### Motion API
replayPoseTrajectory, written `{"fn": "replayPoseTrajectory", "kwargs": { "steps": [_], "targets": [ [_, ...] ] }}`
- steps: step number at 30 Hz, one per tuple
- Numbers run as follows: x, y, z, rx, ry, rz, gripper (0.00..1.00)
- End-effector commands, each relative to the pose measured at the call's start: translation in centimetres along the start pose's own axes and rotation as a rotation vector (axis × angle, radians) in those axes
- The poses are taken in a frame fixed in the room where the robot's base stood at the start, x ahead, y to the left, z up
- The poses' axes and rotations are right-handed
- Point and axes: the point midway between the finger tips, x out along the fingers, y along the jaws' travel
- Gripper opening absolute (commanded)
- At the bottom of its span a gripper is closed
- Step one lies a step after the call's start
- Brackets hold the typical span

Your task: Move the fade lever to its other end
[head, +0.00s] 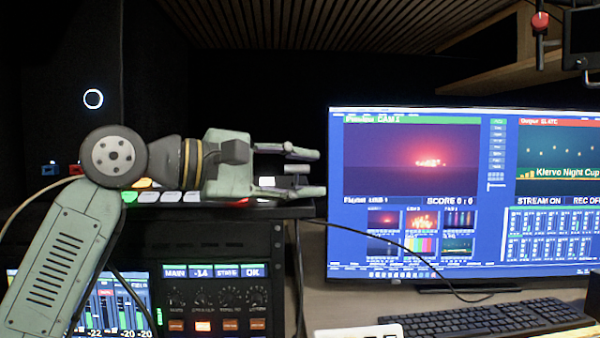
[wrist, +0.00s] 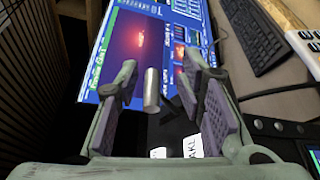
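The fade lever appears in the wrist view as a pale metal cylindrical handle (wrist: 151,88) standing over a dark panel. My gripper (wrist: 165,90) is open, with its ridged finger pads on either side of the handle; I see a gap on both sides. In the head view my gripper (head: 305,172) points right, just above the right end of the button panel (head: 165,197). The lever's base and slot are hidden or too dark to see.
White lit keys (wrist: 190,147) lie on the panel below the fingers. A large monitor (head: 460,190) stands to the right, with a keyboard (head: 485,320) in front of it. A rack with knobs (head: 215,295) is below the panel. A black cable (head: 385,240) crosses before the monitor.

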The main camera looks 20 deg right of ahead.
Motion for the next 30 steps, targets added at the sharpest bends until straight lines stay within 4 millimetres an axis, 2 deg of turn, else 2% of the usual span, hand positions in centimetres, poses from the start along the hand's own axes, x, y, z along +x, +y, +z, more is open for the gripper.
{"fn": "replayPoseTrajectory", "kwargs": {
  "steps": [5, 19, 24, 30],
  "targets": [
    [-0.7, -0.1, -0.1, -0.001, 0.001, -0.001, 0.37],
    [-7.2, 0.0, -0.1, -0.001, 0.002, 0.001, 0.37],
    [-8.0, 0.0, 0.0, -0.001, 0.0, 0.001, 0.37],
    [-8.0, 0.0, 0.0, 0.0, 0.0, 0.0, 0.37]
  ]
}}
